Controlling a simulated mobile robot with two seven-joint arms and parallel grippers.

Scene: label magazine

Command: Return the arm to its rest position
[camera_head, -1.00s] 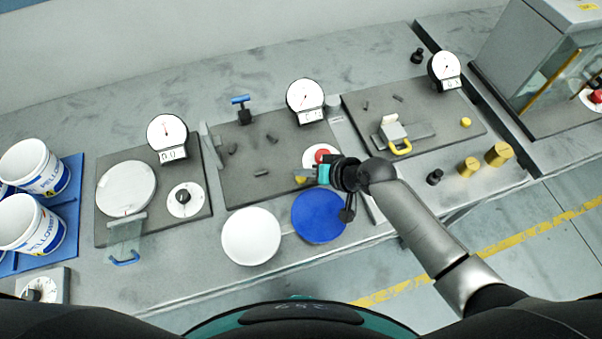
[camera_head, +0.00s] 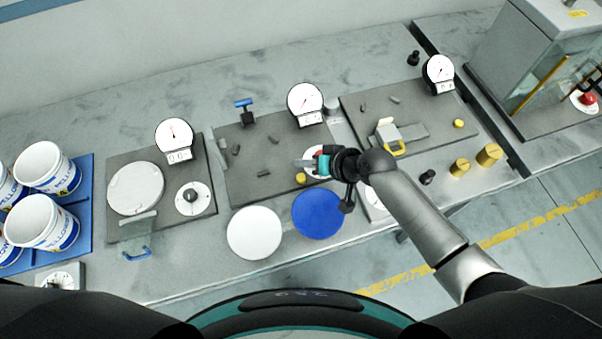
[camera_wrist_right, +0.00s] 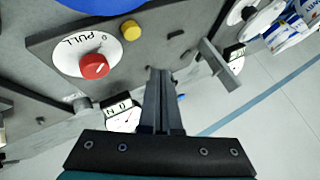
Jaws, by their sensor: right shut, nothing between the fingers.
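My right gripper (camera_head: 308,163) is shut and empty. In the head view it hangs over the right edge of the middle dark plate, partly covering a white dial with a red knob. In the right wrist view its two fingers (camera_wrist_right: 160,100) lie together, with nothing between them. The red knob (camera_wrist_right: 94,66) on its white "PULL" disc (camera_wrist_right: 75,52) shows up and left of the fingers, apart from them. A small yellow knob (camera_wrist_right: 131,30) is beyond it. My right arm (camera_head: 425,220) reaches in from the lower right. My left gripper is not in view.
A blue disc (camera_head: 318,214) and a white disc (camera_head: 254,233) lie at the bench's front edge. Three gauges (camera_head: 305,104) stand along the plates. White buckets (camera_head: 45,222) stand on a blue tray (camera_head: 84,200) at left. A glass-sided cabinet (camera_head: 545,70) stands at right.

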